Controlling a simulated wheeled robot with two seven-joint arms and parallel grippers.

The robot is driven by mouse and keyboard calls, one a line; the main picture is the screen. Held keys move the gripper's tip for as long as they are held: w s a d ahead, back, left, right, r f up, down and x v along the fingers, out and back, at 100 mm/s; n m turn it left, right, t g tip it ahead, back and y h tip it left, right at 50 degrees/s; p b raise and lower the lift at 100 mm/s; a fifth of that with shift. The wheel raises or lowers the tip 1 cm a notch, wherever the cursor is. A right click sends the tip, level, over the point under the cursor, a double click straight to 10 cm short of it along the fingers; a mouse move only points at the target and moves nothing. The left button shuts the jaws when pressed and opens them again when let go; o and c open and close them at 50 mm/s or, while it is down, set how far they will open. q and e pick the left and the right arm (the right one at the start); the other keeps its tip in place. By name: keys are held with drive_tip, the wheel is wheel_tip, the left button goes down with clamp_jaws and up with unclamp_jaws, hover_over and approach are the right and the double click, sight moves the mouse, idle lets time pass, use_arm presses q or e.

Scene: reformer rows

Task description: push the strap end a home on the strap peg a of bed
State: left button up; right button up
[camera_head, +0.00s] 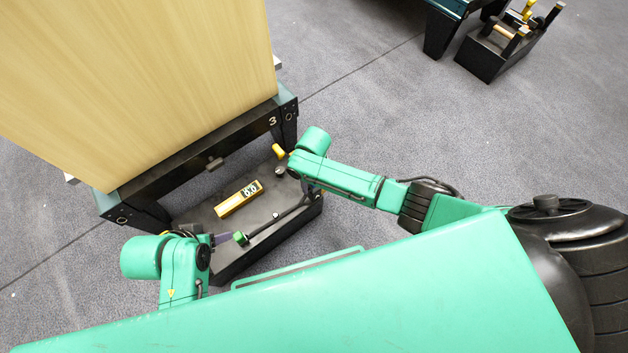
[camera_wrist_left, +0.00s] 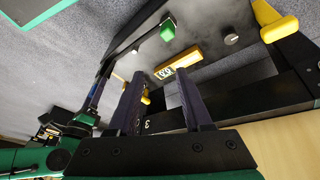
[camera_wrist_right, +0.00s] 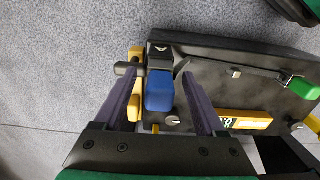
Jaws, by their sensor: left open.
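The two candidates for the strap end are a green block (camera_head: 240,238) and a blue block (camera_wrist_right: 160,91); I cannot tell which is strap end a. The green block sits at the left end of a black bar and shows in the left wrist view (camera_wrist_left: 168,31). My left gripper (camera_head: 224,238) is open and empty just left of it in the head view. The blue block sits beside a black housing with a white mark (camera_wrist_right: 160,52). My right gripper (camera_wrist_right: 160,78) is open, its fingers on either side of the blue block with gaps. No strap peg is clearly identifiable.
The black base box (camera_head: 225,268) carries a yellow gauge (camera_head: 238,198) with a display and grey knobs. Bed 3's dark frame (camera_head: 190,158) and upright wooden panel (camera_head: 140,80) stand behind. A yellow handle (camera_head: 278,151) sits near my right wrist. Another black box (camera_head: 485,60) stands far right.

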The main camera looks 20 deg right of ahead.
use_arm(q)
drive_tip(key=shift+d, duration=0.1)
use_arm(e)
wheel_tip(320, 180, up, 4)
drive_tip(key=p, duration=0.2)
drive_tip(key=shift+r+p, duration=0.1)
drive_tip(key=shift+p, duration=0.2)
use_arm(q)
drive_tip(key=s+a+r+g+y+p, duration=0.1)
drive_tip(key=s+a+r+g, duration=0.1)
drive_tip(key=s+a+r, duration=0.15)
use_arm(e)
wheel_tip(320, 180, up, 3)
drive_tip(key=shift+f, duration=0.2)
use_arm(q)
wheel_tip(320, 180, down, 11)
drive_tip(key=a+n+p, duration=0.1)
drive_tip(key=p, duration=0.2)
drive_tip(key=shift+w+a+y, duration=0.25)
drive_tip(key=shift+w+y, duration=0.15)
use_arm(e)
wheel_tip(320, 180, up, 8)
drive_tip(key=shift+f, duration=0.15)
